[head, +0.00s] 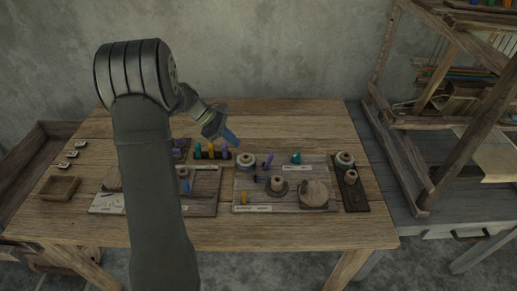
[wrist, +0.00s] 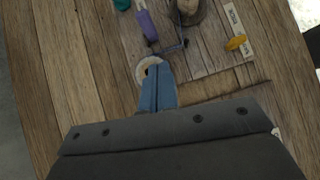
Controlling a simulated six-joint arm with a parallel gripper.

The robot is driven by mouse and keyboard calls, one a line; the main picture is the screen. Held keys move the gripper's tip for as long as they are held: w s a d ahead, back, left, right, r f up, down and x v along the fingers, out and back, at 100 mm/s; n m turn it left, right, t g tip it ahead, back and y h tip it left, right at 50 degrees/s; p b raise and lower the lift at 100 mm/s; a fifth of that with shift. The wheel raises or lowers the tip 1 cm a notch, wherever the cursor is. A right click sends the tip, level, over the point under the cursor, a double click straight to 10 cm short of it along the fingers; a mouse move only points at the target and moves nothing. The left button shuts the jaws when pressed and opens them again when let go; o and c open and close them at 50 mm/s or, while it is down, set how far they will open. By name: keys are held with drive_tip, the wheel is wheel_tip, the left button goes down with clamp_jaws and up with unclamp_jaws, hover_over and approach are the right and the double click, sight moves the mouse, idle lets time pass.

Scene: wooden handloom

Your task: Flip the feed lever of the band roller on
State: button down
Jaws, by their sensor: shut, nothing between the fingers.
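A wooden board (head: 240,184) carries the mechanism on the right half of the table, and it also shows in the wrist view (wrist: 205,55). On it are a purple handle (head: 268,160), a teal knob (head: 296,158) and a small yellow lever (head: 245,196) beside a label strip. The purple handle (wrist: 146,25) and yellow lever (wrist: 235,43) also show in the wrist view. Which one is the feed lever I cannot tell; the labels are too small to read. My gripper (head: 232,138) is shut and empty, above the board's back left corner. Its blue fingers (wrist: 158,88) partly cover a pale spool (wrist: 145,68).
Pegs (head: 210,152) stand in a rack left of the board. Another board (head: 205,190) lies left, partly behind my arm. A dark tray (head: 351,190) with spools is on the right, and the loom frame (head: 420,150) stands beyond the table's right edge. The table front is clear.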

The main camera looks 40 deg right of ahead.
sight(271, 154)
wheel_tip(271, 154, up, 4)
drive_tip(key=s+d+n+t+y, duration=0.1)
drive_tip(key=t, duration=0.2)
drive_tip(key=x, duration=0.4)
drive_tip(key=s+x, duration=0.1)
drive_tip(key=x, duration=0.3)
drive_tip(key=d+r+x, duration=0.1)
drive_tip(key=x, duration=0.3)
drive_tip(key=shift+s+d+f, duration=0.15)
drive_tip(key=shift+s+d, duration=0.05)
drive_tip(key=shift+s, duration=0.1)
drive_tip(key=shift+s+d+f, duration=0.15)
drive_tip(key=shift+s+d, duration=0.2)
drive_tip(key=shift+s+d, duration=0.75)
drive_tip(key=shift+s, duration=0.05)
drive_tip(key=shift+g, duration=0.3)
